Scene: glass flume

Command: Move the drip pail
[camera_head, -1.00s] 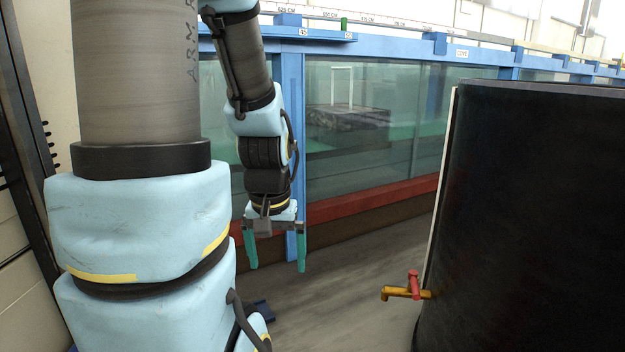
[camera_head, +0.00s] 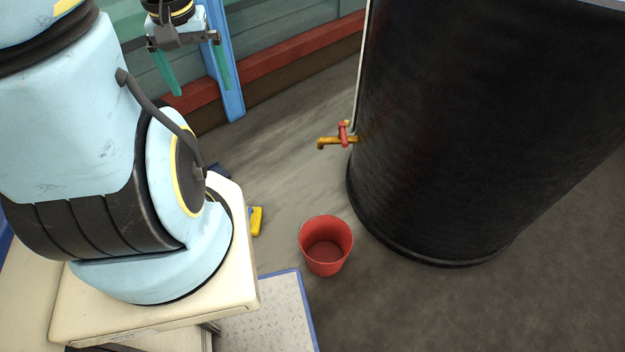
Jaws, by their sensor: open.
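The drip pail (camera_head: 327,263) is a red, open-topped bucket standing upright on the floor, in the lower middle of the head view. It looks empty. A brass tap with a red handle (camera_head: 340,138) sticks out of the black tank above and behind the pail. My gripper (camera_head: 201,82) is at the upper left, pointing down with its two green fingers apart. It is open, empty and well away from the pail, in front of the glass flume.
The large black tank (camera_head: 470,130) stands to the right, close to the pail. The blue flume post (camera_head: 222,70) and red rail (camera_head: 290,62) are at the back. A blue-edged metal plate (camera_head: 265,318) lies left of the pail, with a small yellow object (camera_head: 256,221) nearby. Grey floor is clear behind the pail.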

